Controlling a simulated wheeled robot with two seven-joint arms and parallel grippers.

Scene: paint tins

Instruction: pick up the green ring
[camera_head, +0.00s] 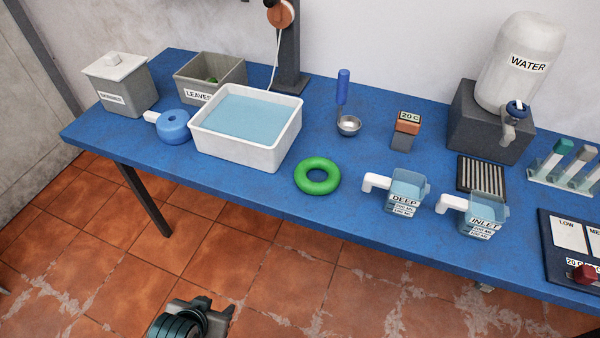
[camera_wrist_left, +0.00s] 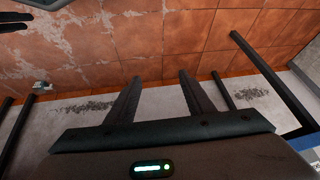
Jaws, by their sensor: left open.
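The green ring (camera_head: 317,175) lies flat on the blue table (camera_head: 250,190) near its front edge, right of the white basin and left of the DEEP jug. Its centre hole shows the table. My left gripper (camera_wrist_left: 158,88) is open and empty in the left wrist view, its two dark fingers apart over floor tiles and wall. In the head view a dark part of my left arm shows at the bottom, in front of and below the table, well away from the ring. The ring is not in the wrist view.
The WATER dispenser (camera_head: 490,120) is at back right. Table is bare in front of the ring.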

